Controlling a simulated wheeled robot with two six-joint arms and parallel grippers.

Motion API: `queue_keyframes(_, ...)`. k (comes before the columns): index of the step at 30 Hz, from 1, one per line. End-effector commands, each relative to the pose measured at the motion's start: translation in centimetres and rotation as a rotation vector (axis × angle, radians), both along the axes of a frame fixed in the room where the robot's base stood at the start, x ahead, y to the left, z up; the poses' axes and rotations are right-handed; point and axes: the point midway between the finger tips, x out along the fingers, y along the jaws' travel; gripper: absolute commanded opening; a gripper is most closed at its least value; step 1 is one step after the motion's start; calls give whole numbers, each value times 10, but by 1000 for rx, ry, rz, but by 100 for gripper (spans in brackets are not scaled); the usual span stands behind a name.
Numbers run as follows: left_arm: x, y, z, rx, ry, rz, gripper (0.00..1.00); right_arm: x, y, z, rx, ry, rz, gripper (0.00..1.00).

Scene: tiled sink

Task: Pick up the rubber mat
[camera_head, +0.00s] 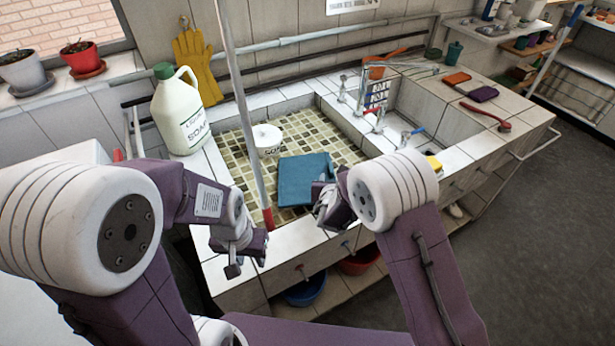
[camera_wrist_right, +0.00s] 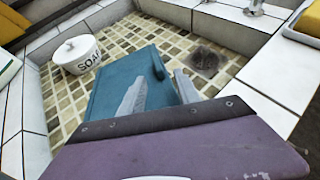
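A teal-blue rubber mat (camera_head: 302,180) lies in the tiled basin at the left of the sink unit, with its right edge next to my right gripper (camera_head: 325,200). In the right wrist view the mat (camera_wrist_right: 115,82) has one light grey finger in front of its face and the other beyond its right edge. The right gripper's fingers (camera_wrist_right: 160,90) are apart with the mat's edge between them; I cannot tell whether they touch it. My left gripper (camera_head: 248,255) hangs in front of the counter's near edge, its fingers apart and empty.
A white soap bowl (camera_head: 266,140) stands in the basin behind the mat. A pole with a red end (camera_head: 267,218) crosses the view left of the mat. A large soap jug (camera_head: 180,110) stands on the left rim. A drain (camera_wrist_right: 206,62) lies right of the mat.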

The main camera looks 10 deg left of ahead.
Motion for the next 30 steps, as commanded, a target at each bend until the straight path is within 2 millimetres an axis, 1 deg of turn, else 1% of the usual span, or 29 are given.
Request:
queue_keyframes(6,0,0,6,0,0,0,36,33,1,-16,1,1,-3,39)
queue_keyframes(9,0,0,6,0,0,0,36,43,2,-21,1,-1,-3,39)
queue_keyframes(16,0,0,6,0,0,0,36,46,2,-22,0,0,-1,39)
queue_keyframes(17,0,0,6,0,0,0,36,46,2,-22,0,0,-1,34)
queue_keyframes(18,0,0,6,0,0,0,36,46,2,-22,0,0,-1,22)
queue_keyframes(20,0,0,6,0,0,0,36,45,2,-22,0,0,-1,6)
queue_keyframes(21,0,0,6,0,0,0,36,45,2,-22,0,0,-1,0)
queue_keyframes(30,0,0,6,0,0,0,36,45,2,-22,2,-1,-1,0)
